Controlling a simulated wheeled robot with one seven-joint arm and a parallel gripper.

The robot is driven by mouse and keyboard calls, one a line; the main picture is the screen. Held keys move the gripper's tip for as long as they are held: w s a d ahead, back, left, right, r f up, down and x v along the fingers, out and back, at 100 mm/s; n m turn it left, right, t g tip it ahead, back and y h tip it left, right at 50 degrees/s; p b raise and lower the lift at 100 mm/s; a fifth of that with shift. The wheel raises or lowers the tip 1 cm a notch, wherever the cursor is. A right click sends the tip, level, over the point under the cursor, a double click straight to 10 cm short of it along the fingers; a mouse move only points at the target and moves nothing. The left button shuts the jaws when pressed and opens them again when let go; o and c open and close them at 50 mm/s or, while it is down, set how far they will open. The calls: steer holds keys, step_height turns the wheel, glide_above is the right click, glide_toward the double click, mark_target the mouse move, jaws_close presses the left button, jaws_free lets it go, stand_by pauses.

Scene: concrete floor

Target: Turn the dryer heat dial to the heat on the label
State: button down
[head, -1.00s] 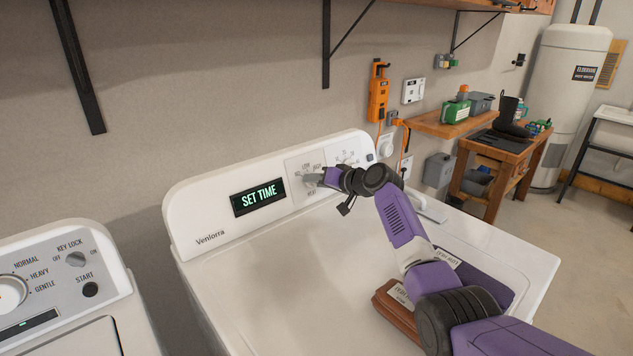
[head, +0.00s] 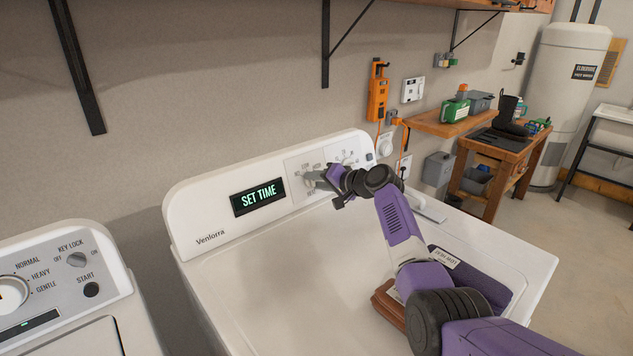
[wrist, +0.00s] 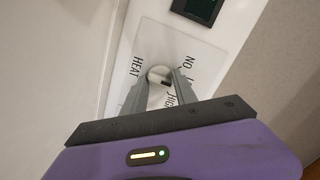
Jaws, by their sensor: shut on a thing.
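The dryer (head: 250,262) has a raised back panel with a heat dial (wrist: 159,75), a pale round knob with a dark mark, on a light plate (head: 300,166). In the wrist view, HEAT stands left of the knob, and NO and HIGH stand on its right; other lettering is partly covered. My gripper (wrist: 160,78) is shut on the dial, one finger on each side; it also shows in the head view (head: 318,178). A purple folded cloth (head: 490,285) on the dryer top bears a white label (head: 445,258), upside down and too small to read surely.
A display (head: 258,197) left of the dial reads SET TIME. A second control plate (head: 342,157) is close on the right. A brown folded item (head: 388,300) lies beside the purple cloth under my arm. A washer (head: 75,300) stands at left.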

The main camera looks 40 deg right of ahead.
steer(key=c, duration=1)
jaws_free()
steer(key=shift+o, duration=0.2)
steer(key=shift+s+d+r+p, duration=0.1)
steer(key=shift+s+r+p, duration=0.35)
steer(key=shift+p, duration=0.3)
steer(key=p+v, duration=0.6)
steer(key=shift+s+f, duration=0.15)
steer(key=shift+s, duration=0.3)
